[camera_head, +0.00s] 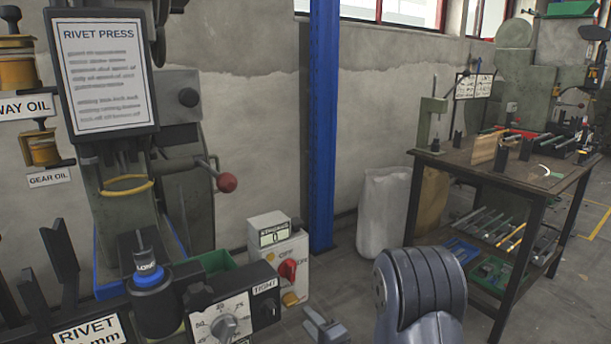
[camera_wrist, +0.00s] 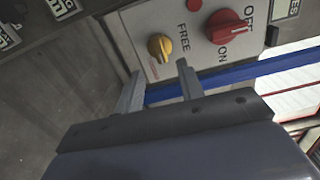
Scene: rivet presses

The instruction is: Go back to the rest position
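My gripper (camera_head: 322,322) shows at the bottom middle of the head view, just right of and below a light grey control box (camera_head: 262,226). In the wrist view my gripper (camera_wrist: 160,70) has its two grey fingers apart with nothing between them, so it is open and empty. Beyond the fingertips is the box face with a yellow knob (camera_wrist: 160,46) marked FREE and a red knob (camera_wrist: 228,27) marked OFF and ON. The fingertips look close to the yellow knob, but I see no grip on it.
The rivet press (camera_head: 188,200) with its sign (camera_head: 104,70) and red-ball lever (camera_head: 227,182) stands at the left. A dial panel (camera_head: 222,326) is in front. A blue post (camera_head: 322,120) rises behind the box. A dark workbench (camera_head: 520,178) with tools stands at the right; floor shows between.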

